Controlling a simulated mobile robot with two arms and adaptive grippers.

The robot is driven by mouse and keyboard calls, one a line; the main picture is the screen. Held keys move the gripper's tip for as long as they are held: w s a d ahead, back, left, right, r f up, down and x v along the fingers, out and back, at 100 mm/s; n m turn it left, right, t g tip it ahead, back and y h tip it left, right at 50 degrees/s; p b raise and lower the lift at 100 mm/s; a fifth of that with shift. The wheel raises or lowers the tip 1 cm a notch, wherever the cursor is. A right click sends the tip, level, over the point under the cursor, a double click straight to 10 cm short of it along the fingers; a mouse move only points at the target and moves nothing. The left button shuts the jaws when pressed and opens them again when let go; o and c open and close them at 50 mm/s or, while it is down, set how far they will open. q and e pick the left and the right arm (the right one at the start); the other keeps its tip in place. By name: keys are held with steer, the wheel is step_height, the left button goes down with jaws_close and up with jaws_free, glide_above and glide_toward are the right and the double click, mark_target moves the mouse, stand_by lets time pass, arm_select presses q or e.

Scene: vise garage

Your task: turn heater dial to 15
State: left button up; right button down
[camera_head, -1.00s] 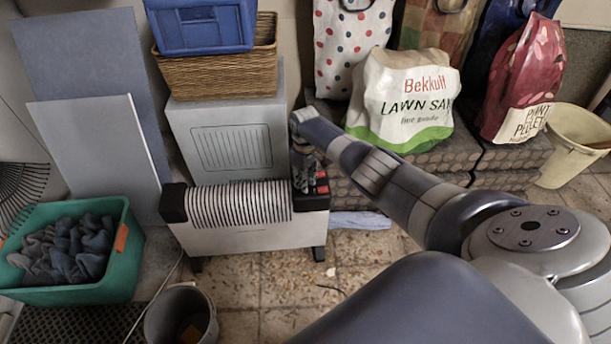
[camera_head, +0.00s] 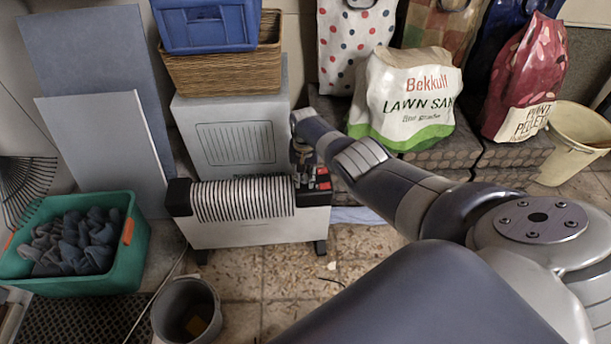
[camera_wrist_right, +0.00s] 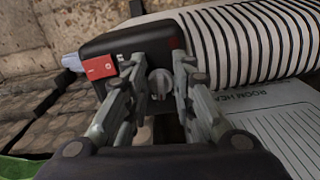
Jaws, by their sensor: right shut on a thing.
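The heater (camera_head: 258,228) stands on the tiled floor, white with a ribbed top and black end caps. Its right end cap carries red switches (camera_head: 323,179). In the right wrist view a red switch (camera_wrist_right: 99,67) shows on the black end panel (camera_wrist_right: 130,42). My right gripper (camera_head: 303,178) is at that end cap. In the right wrist view its fingers (camera_wrist_right: 160,88) are closed around a small round grey dial (camera_wrist_right: 160,82) on the panel. The dial's markings are too small to read. My left gripper is not in view.
A grey cabinet (camera_head: 232,109) stands behind the heater. A green crate of gloves (camera_head: 131,252) and a grey bucket (camera_head: 168,318) stand to the left and front. A lawn sand bag (camera_head: 405,112) is on the paving blocks at right. A cable (camera_head: 160,290) runs along the floor.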

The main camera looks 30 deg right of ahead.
steer(key=m, duration=0.3)
steer(key=shift+w+a, duration=0.15)
steer(key=shift+m, duration=0.6)
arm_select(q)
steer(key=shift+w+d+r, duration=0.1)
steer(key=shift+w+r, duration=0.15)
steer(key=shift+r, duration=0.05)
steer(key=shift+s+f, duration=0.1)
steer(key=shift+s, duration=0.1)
arm_select(e)
steer(key=c, duration=1.5)
jaws_free()
